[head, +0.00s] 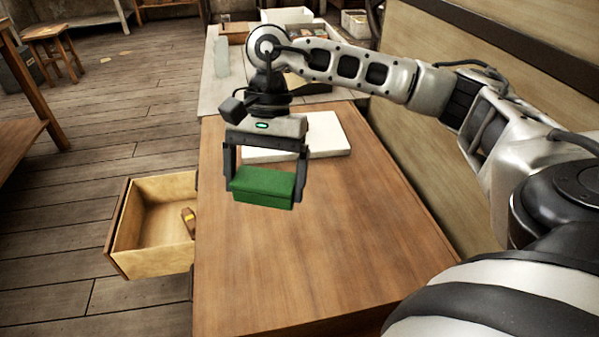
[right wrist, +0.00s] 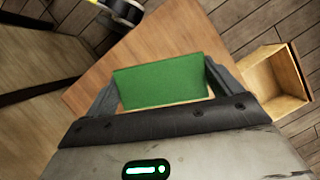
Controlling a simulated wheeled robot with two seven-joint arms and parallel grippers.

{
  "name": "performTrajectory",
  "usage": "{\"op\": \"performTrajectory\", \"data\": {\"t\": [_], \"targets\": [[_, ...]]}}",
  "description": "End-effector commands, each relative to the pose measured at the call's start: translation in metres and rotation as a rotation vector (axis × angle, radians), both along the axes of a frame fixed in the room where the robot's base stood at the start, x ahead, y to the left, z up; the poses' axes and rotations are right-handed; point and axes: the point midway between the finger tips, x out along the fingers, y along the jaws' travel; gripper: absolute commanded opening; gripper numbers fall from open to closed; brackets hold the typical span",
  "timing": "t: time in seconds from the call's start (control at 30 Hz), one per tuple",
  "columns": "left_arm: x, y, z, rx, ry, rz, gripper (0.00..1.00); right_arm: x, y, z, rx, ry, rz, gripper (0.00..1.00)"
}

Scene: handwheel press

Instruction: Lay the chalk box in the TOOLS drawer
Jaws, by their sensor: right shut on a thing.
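The chalk box is a green block (head: 264,187), held lengthwise between the fingers of my right gripper (head: 266,186). My right gripper is shut on it and holds it over the wooden cabinet top. The green box also shows in the right wrist view (right wrist: 160,82) between the two fingers. An open drawer (head: 128,228) sticks out from the left side of the cabinet, to the left of the gripper. It also shows at the right of the right wrist view (right wrist: 276,83). No label is readable on it. My left gripper is not in view.
A white slab (head: 325,137) lies on the cabinet top (head: 290,270) behind the gripper. A pale table with trays and containers stands beyond. A wooden stool (head: 52,50) stands far left. The near cabinet top is clear.

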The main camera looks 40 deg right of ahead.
Motion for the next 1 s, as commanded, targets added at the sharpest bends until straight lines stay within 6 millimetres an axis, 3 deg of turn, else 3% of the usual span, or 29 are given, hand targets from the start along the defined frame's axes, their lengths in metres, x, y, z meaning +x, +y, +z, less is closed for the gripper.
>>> {"op": "performTrajectory", "data": {"t": [0.03, 0.1, 0.3, 0.4, 0.67, 1.0], "targets": [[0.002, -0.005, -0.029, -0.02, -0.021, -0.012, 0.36, -0.002, -0.012, -0.032, -0.001, -0.002, -0.156, 0.62], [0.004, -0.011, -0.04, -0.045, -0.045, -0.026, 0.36, -0.005, -0.025, -0.044, -0.001, -0.002, -0.369, 0.62], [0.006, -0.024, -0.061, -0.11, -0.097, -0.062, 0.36, -0.013, -0.054, -0.063, 0.001, -0.004, -0.858, 0.62], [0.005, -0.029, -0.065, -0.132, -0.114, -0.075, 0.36, -0.016, -0.062, -0.066, 0.004, -0.003, -1.012, 0.62], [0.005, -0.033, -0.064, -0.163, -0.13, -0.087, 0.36, -0.009, -0.078, -0.07, 0.008, 0.003, -1.154, 0.62], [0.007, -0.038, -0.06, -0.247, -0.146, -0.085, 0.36, 0.046, -0.137, -0.107, 0.01, 0.005, -1.153, 0.62]]}}
